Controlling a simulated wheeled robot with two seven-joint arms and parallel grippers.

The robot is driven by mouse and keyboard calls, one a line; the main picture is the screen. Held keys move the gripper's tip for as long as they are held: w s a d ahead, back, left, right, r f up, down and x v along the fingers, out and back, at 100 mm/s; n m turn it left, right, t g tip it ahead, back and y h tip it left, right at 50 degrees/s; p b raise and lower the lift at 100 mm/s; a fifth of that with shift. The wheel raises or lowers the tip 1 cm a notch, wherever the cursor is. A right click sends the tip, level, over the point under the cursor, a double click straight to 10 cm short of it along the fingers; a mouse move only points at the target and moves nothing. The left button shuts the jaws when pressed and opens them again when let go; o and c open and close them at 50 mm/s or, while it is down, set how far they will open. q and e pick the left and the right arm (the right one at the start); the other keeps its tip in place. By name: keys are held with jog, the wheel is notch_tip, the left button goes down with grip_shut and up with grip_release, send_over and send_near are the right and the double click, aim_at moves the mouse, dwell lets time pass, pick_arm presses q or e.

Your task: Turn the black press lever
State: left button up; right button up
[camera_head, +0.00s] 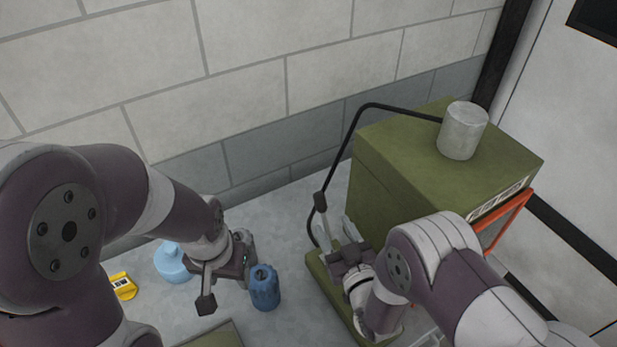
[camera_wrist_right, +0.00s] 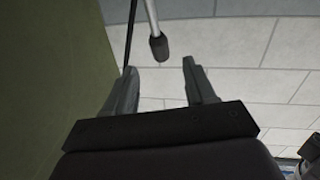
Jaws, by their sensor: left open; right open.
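The lever shows as a thin silver rod with a black grip at its end. In the right wrist view the black grip (camera_wrist_right: 159,47) hangs just beyond the fingertips, between them in the picture. In the head view the dark grip (camera_head: 320,201) stands left of the green cabinet. My right gripper (camera_head: 337,230) is open beside the cabinet, close below the grip; its open fingers also show in the right wrist view (camera_wrist_right: 160,68). I see no contact with the grip. My left gripper (camera_head: 228,288) is open and empty near a blue ribbed container (camera_head: 264,288).
The green cabinet (camera_head: 400,175) carries a silver cylinder (camera_head: 462,131) and a black hose (camera_head: 350,130) arching down its left side. A light-blue container (camera_head: 172,262) and a yellow item (camera_head: 123,286) lie at the left. A block wall (camera_head: 240,60) stands behind.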

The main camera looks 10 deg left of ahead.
aim_at(317, 195)
jog(key=w, duration=0.1)
jog(key=w+a+p, duration=0.1)
jog(key=w+a+r, duration=0.1)
jog(key=shift+w+p, duration=0.4)
jog(key=x, duration=0.2)
jog(key=p+x, duration=0.1)
jog(key=x, duration=0.3)
jog(key=shift+w+f, duration=0.25)
jog(key=shift+f, duration=0.15)
jog(key=shift+r, duration=0.15)
jog(key=shift+w+a, duration=0.1)
jog(key=shift+w, duration=0.05)
jog(key=c, duration=0.8)
grip_shut()
pick_arm(q)
jog(key=r, duration=0.2)
jog(key=s+r, duration=0.1)
jog(key=shift+d+r, duration=0.25)
